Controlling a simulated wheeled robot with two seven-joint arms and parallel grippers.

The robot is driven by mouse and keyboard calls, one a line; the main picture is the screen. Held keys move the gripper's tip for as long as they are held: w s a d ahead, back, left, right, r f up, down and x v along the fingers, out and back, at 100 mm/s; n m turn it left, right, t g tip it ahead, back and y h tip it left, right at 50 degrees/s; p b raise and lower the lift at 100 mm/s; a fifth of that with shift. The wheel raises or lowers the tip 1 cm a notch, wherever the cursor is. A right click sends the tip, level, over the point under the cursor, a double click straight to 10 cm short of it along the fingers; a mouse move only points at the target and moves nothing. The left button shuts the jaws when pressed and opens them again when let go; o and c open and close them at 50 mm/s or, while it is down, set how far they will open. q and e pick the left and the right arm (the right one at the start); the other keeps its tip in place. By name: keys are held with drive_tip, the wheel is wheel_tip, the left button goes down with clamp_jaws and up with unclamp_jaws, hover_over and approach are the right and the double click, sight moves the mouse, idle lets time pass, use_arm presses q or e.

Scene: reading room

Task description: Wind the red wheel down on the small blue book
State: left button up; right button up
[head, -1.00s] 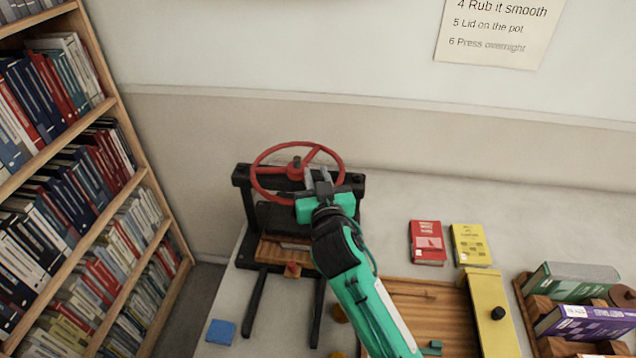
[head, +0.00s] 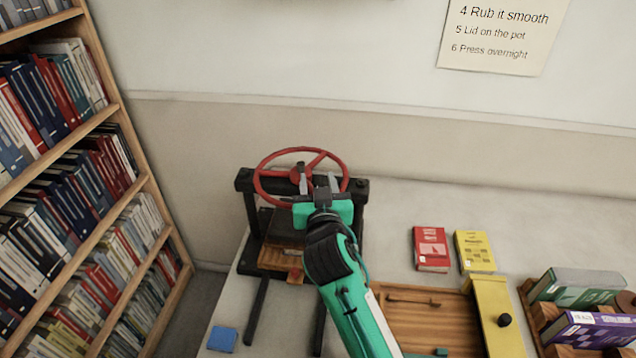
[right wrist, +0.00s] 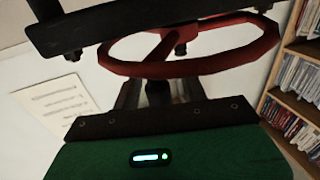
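The red wheel (head: 301,177) sits level on top of a black press (head: 246,186) with a wooden board (head: 278,258) inside. My right gripper (head: 318,180) is at the near right part of the wheel, fingers spread apart. In the right wrist view the red wheel (right wrist: 195,66) crosses just beyond the fingers (right wrist: 158,95), and a dark red bar shows between them; I cannot tell whether they touch it. No blue book can be made out inside the press, partly hidden by my right arm. A small flat blue item (head: 222,339) lies on the table at front left. My left gripper is not seen.
A red book (head: 431,248) and a yellow book (head: 475,251) lie right of the press. A wooden tray (head: 425,325) with a yellow bar (head: 497,315) and a rack of books (head: 537,318) stand further right. A bookshelf (head: 150,150) fills the left.

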drive_tip(key=shift+s+d+f, duration=0.1)
drive_tip(key=shift+s+f, duration=0.05)
drive_tip(key=shift+s, duration=0.3)
drive_tip(key=s+d+b, duration=0.1)
drive_tip(key=s+b, duration=0.2)
drive_tip(key=s, duration=0.9)
drive_tip(key=shift+s+d, duration=0.25)
drive_tip(key=shift+s, duration=0.15)
